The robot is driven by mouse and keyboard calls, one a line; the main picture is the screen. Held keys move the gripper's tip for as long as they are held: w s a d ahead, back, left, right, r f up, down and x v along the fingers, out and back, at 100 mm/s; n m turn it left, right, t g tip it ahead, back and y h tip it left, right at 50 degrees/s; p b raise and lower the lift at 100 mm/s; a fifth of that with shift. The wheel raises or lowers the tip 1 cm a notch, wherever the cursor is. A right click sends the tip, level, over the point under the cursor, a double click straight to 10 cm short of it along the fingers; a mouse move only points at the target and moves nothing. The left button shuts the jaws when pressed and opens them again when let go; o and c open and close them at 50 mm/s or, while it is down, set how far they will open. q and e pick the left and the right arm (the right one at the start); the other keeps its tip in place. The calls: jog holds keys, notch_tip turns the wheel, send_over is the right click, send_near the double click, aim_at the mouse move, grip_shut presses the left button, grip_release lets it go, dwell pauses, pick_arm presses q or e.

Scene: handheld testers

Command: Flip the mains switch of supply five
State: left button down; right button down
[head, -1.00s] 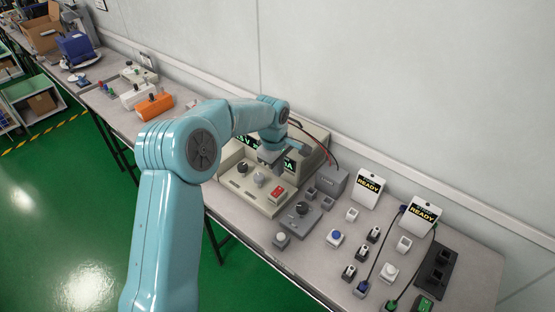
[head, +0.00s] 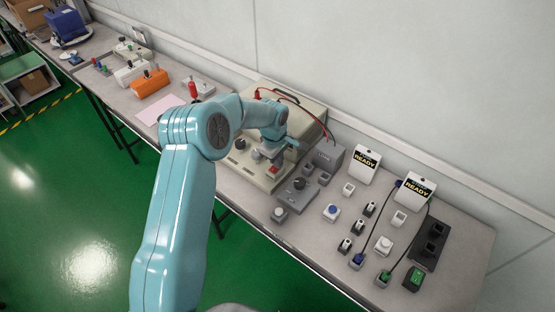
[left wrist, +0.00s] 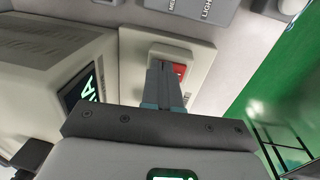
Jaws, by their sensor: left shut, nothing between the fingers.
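The beige power supply (head: 294,98) stands on the bench against the wall, mostly behind my left arm. Its sloping front panel has a dark knob (head: 240,144) and a red mains switch (head: 273,170) at the right end. I cannot read a supply number on it. My left gripper (head: 270,156) is shut and empty, right over the panel beside the switch. In the left wrist view the shut fingers (left wrist: 166,70) lie across the front of the red switch (left wrist: 180,70) and partly hide it. I cannot tell whether they touch it. My right gripper is out of view.
Further right are several small switches and buttons, two READY signs (head: 366,158) and a black socket block (head: 430,245). An orange box (head: 150,83) and a pink sheet (head: 159,109) lie left.

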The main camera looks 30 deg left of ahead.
pick_arm(q)
jog(key=shift+w+f+b, duration=0.1)
jog(key=shift+f+b, duration=0.2)
jog(key=shift+d+r, duration=0.1)
jog(key=shift+r, duration=0.1)
jog(key=shift+s+f, duration=0.1)
jog(key=shift+s, duration=0.1)
jog(key=shift+s, duration=0.7)
jog(key=shift+r, duration=0.2)
jog(key=shift+r, duration=0.1)
